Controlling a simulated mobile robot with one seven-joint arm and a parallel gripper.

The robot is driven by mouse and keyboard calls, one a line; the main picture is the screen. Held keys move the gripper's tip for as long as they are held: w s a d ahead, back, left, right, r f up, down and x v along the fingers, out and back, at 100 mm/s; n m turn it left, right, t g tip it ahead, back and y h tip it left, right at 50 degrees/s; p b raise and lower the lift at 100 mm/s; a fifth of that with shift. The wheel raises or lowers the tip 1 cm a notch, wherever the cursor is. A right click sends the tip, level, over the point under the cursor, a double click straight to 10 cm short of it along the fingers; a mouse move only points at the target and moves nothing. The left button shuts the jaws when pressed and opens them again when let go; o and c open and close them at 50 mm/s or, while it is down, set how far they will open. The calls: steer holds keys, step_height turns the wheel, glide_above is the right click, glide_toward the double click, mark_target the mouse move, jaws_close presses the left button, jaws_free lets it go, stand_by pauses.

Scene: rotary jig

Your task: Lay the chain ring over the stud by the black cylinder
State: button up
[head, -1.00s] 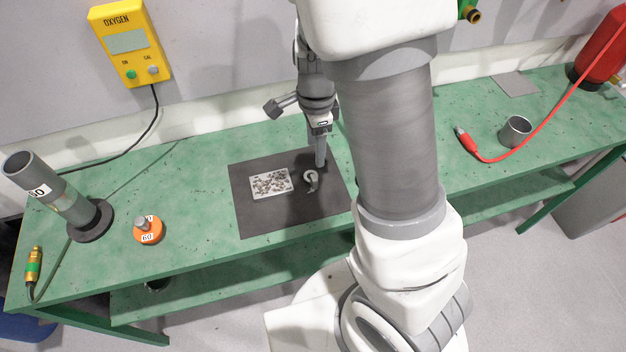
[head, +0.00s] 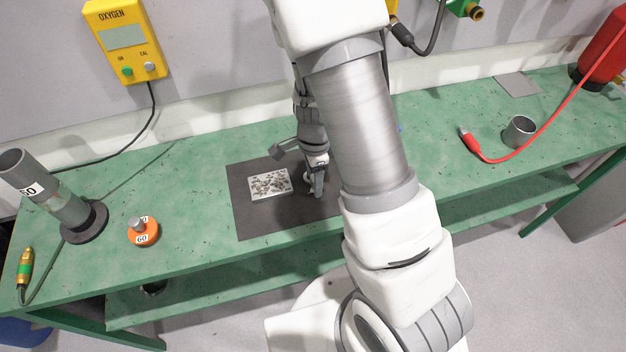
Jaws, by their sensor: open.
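My gripper (head: 315,187) is low over the right part of the dark mat (head: 262,222), pointing down and open. A small grey ring-like piece, which may be the chain ring, is at this spot; the gripper covers most of it, and I cannot tell whether they touch. No clearly black cylinder shows. A dark grey tube (head: 52,196) marked 60 leans on a black round base at the left. Right of it, an orange disc (head: 145,233) marked 60 carries a short grey stud (head: 137,223).
A pale speckled plate (head: 270,184) lies on the mat, just left of my gripper. A short grey cup (head: 519,131), a red cable (head: 545,143) and a red cylinder (head: 604,60) are at the right. The green bench (head: 190,195) is clear between disc and mat.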

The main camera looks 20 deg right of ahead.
jaws_close()
steer(key=shift+r, duration=0.15)
stand_by(0.4)
step_height(320, 180, up, 5)
steer(key=shift+s+f+p, duration=0.1)
steer(key=shift+f+p, duration=0.1)
steer(key=shift+p, duration=0.35)
steer(key=shift+s+d+r, duration=2.15)
steer(key=shift+s+r, duration=0.95)
steer(key=shift+s, duration=2.2)
steer(key=w+a+f+n, duration=0.1)
steer(key=w+a+n, duration=0.1)
steer(key=w+n, duration=0.6)
steer(key=w+a+f+n, duration=0.2)
steer(key=w+n, duration=0.6)
steer(key=n, duration=0.2)
steer(key=shift+a+p, duration=0.15)
steer(key=shift+p, duration=0.2)
